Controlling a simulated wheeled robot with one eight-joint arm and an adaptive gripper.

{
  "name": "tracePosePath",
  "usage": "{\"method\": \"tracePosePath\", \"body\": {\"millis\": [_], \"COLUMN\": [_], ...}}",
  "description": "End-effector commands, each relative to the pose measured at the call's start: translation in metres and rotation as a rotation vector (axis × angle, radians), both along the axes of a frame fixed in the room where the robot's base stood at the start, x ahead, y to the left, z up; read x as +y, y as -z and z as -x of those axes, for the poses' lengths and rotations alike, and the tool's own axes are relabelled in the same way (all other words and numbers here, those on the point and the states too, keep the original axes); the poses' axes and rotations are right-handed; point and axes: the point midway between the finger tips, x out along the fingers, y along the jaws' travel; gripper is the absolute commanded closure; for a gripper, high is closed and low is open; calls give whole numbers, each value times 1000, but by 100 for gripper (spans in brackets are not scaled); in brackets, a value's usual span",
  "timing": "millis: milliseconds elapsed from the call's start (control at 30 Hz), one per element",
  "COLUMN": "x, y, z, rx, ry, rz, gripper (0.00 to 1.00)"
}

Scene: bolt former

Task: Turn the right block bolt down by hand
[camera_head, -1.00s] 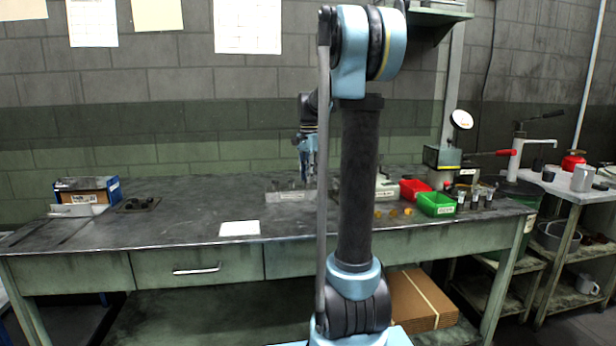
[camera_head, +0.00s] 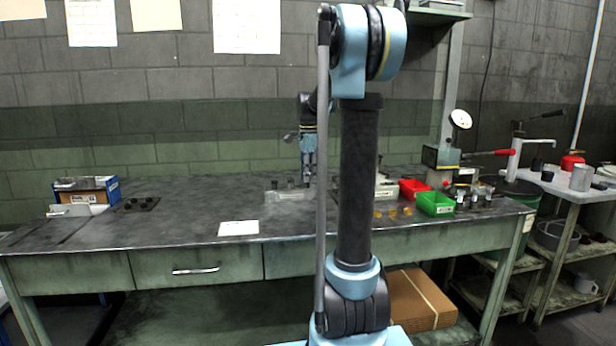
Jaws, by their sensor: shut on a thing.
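My gripper (camera_head: 307,178) points down over the right part of a pale metal block (camera_head: 284,196) on the bench, left of my upright arm link. Small dark bolts (camera_head: 274,186) stand up from the block. The gripper is shut on the right block bolt, whose head is mostly hidden between the fingertips. How far the bolt is screwed in is too small to tell. My arm link covers the area just right of the block.
A red bin (camera_head: 413,188) and a green bin (camera_head: 436,204) stand right of my arm, with small brass pieces (camera_head: 392,211) in front. A press with a dial (camera_head: 442,157) stands behind them. A white card (camera_head: 239,228) lies at the front.

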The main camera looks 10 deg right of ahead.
Motion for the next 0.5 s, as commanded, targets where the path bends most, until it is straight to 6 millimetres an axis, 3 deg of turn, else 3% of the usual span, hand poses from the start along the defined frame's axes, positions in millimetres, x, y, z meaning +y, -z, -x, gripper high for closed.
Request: {"method": "tracePosePath", "body": {"millis": [267, 300, 333, 367, 500], "x": [2, 2, 1, 1, 1], "y": [-1, -1, -1, -1, -1], "z": [-3, -3, -3, -3, -2], "rx": [-6, -5, -5, -5, -3], "ry": [-2, -2, -2, -2, -2], "rz": [-3, -3, -3, -3, -1], "gripper": [100, 71, 64, 60, 60]}}
